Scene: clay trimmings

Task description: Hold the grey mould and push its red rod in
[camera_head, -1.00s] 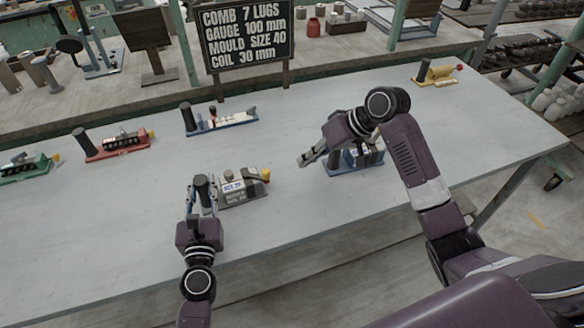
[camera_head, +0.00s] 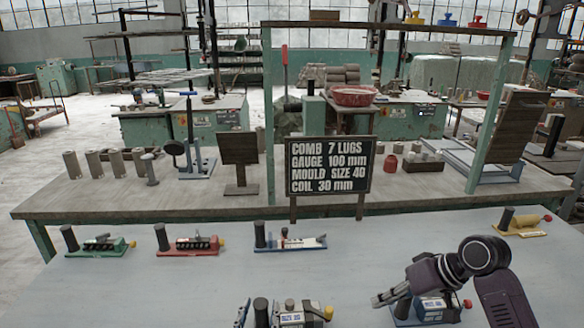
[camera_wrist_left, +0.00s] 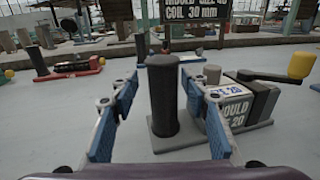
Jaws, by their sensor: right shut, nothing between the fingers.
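A grey mould (camera_head: 290,318) labelled SIZE 20 stands at the bottom edge of the head view. In the left wrist view the mould (camera_wrist_left: 262,103) has a dark upright post (camera_wrist_left: 161,100) and a black rod with a yellow knob (camera_wrist_left: 301,65). I see no red rod on it. My left gripper (camera_wrist_left: 161,80) is open, its blue fingers on either side of the post with a gap on the left; contact on the right is unclear. My right gripper (camera_head: 377,301) is shut and empty, to the right of the mould and above the table.
A blue-based mould (camera_head: 430,310) with a red knob (camera_head: 467,304) stands partly behind my right gripper. Green (camera_head: 98,245), red (camera_head: 188,245) and blue (camera_head: 290,243) fixtures line the back; a yellow one (camera_head: 521,223) is far right. A sign (camera_head: 330,165) stands behind.

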